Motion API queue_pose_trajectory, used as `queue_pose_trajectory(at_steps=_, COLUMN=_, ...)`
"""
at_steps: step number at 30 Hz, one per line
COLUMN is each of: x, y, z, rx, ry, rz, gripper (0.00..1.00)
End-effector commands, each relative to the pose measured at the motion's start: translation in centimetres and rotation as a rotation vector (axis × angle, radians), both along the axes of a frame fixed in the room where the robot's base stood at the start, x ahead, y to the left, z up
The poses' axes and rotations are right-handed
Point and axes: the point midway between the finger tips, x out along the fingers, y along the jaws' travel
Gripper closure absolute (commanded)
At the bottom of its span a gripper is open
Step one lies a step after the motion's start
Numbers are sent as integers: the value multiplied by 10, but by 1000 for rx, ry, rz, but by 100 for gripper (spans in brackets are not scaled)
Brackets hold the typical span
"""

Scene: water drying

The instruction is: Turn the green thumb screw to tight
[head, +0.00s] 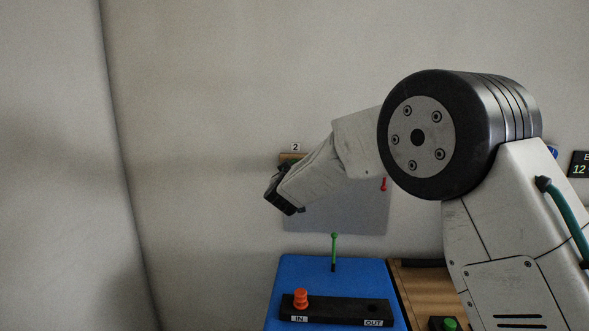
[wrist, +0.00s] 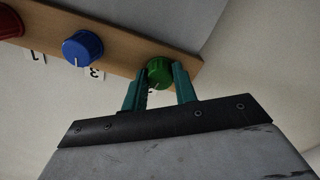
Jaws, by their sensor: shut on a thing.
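The green thumb screw (wrist: 160,72) is a round ribbed knob near the end of a wooden strip (wrist: 117,43) in the wrist view. My gripper (wrist: 162,70) has its two teal fingers on either side of this knob, shut on it. A label under the knob is partly hidden by a finger.
A blue knob (wrist: 82,48) and a dark red knob (wrist: 10,22) share the strip. In the head view a grey panel (head: 345,220) is on the wall. Below are a blue board (head: 300,273), a black block (head: 337,311) with an orange piece (head: 301,299), and a green-topped pin (head: 334,248).

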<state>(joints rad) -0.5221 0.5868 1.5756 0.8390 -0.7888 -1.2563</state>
Motion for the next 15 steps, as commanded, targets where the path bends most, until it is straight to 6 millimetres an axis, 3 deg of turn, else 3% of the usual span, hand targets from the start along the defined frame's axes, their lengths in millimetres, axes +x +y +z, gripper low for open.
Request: queue_pose_trajectory(at_steps=15, x=0, y=1, z=-1, rx=484, ry=-15, rz=0, gripper=95)
